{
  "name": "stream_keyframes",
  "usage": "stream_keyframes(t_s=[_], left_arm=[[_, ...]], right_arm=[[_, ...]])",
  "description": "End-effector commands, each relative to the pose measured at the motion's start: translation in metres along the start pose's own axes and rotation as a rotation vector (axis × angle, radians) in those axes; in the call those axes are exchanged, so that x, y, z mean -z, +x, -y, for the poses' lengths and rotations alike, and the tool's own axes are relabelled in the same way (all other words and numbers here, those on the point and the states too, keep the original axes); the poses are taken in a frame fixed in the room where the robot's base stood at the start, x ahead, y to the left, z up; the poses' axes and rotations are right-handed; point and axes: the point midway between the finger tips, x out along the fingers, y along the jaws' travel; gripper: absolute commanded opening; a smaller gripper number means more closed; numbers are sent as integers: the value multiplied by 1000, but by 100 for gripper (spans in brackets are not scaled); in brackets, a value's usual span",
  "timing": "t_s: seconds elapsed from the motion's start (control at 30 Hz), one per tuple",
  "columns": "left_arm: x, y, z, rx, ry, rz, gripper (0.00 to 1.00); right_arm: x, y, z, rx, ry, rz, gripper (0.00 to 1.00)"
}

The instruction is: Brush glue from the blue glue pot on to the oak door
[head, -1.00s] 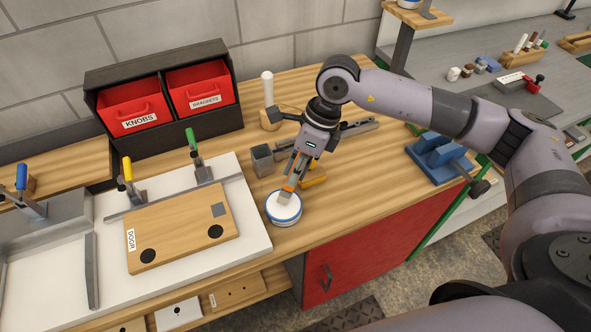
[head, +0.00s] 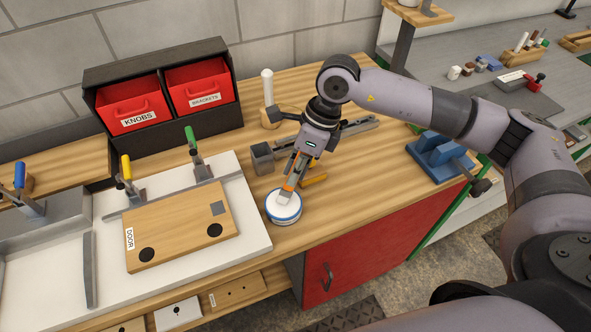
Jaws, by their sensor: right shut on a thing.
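The oak door (head: 180,225) lies flat on a white board, with a "DOOR" label, two dark round spots and a grey square on it. The blue glue pot (head: 284,212), white with a blue band, stands on the wooden bench right of the white board. My right gripper (head: 293,180) points down over the pot and is shut on a brush (head: 286,196) with an orange part and a pale head. The brush head is at the pot's top; I cannot tell how deep it reaches. My left gripper is not in view.
Clamps with yellow (head: 126,166) and green (head: 190,138) handles stand at the white board's (head: 255,232) back edge. A grey square cup (head: 262,160) and a yellow object (head: 314,181) are near my gripper. Red bins (head: 133,105) stand behind. A blue vise (head: 438,157) is at right.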

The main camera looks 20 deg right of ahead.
Motion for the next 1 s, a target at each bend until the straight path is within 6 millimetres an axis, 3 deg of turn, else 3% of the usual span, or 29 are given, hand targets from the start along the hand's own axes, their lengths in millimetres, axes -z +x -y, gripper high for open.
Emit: stream_keyframes(t_s=[1.0], left_arm=[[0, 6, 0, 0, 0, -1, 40]], right_arm=[[1, 2, 0, -2, 0, -4, 0]])
